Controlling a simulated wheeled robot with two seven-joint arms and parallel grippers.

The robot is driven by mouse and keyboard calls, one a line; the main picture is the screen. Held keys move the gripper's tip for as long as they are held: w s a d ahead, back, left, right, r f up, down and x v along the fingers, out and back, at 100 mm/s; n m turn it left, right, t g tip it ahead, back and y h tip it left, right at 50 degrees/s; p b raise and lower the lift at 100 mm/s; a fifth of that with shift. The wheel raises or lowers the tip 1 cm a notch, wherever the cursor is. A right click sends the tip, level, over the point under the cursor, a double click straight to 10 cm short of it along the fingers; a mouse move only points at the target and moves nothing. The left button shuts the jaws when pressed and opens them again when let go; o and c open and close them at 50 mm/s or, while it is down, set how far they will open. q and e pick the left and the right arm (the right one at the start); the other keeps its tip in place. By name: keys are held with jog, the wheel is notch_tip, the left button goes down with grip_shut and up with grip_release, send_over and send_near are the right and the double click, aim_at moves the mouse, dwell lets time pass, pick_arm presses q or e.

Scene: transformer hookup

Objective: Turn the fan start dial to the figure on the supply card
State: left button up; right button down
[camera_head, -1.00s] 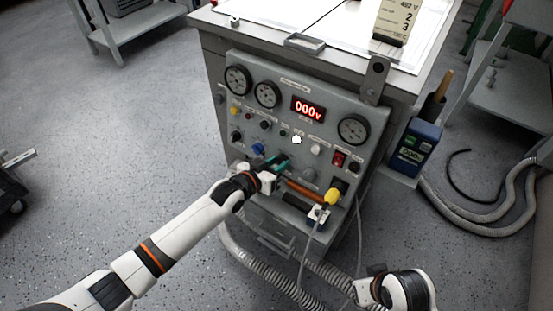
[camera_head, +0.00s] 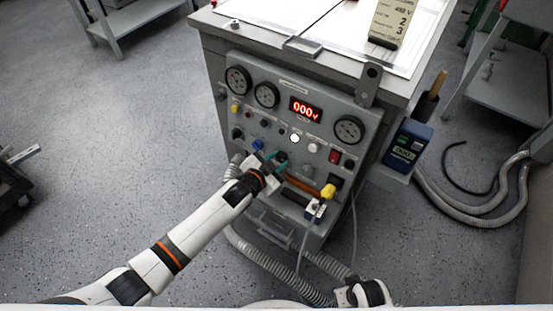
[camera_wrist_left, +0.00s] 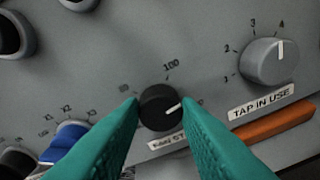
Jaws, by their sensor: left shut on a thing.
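The fan start dial (camera_wrist_left: 160,107) is a small black knob with a white pointer line in the left wrist view, the line aimed right and slightly up. Its scale shows "100" above; other figures are blurred or hidden. My left gripper (camera_wrist_left: 162,104) is shut on the dial, one green finger on each side, partly covering its label. In the head view my left gripper (camera_head: 271,161) is at the panel's lower middle and hides the dial. The supply card (camera_head: 391,22) stands on the cabinet top, showing "2" and "3"; its small lettering is unreadable. My right gripper cannot be made out clearly at the bottom.
A grey tap knob (camera_wrist_left: 270,62) is right of the dial, and a blue knob (camera_wrist_left: 68,140) is left. An orange bar (camera_wrist_left: 275,124) lies below the tap knob. The red display (camera_head: 305,109) reads 000V.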

pick_arm(q)
jog(key=shift+s+f, duration=0.1)
jog(key=shift+f, duration=0.05)
pick_arm(e)
jog(key=shift+f, duration=0.1)
pick_arm(q)
jog(key=o, duration=1)
jog(key=shift+s+a+r, duration=0.25)
jog(key=p+v, duration=0.3)
jog(key=v, duration=0.8)
jog(key=shift+s, duration=0.1)
pick_arm(e)
jog(key=s+d+f, duration=0.1)
jog(key=s+f, duration=0.5)
jog(key=f, duration=0.1)
jog(key=shift+s+f+g, duration=0.2)
jog(key=shift+f+g, duration=0.1)
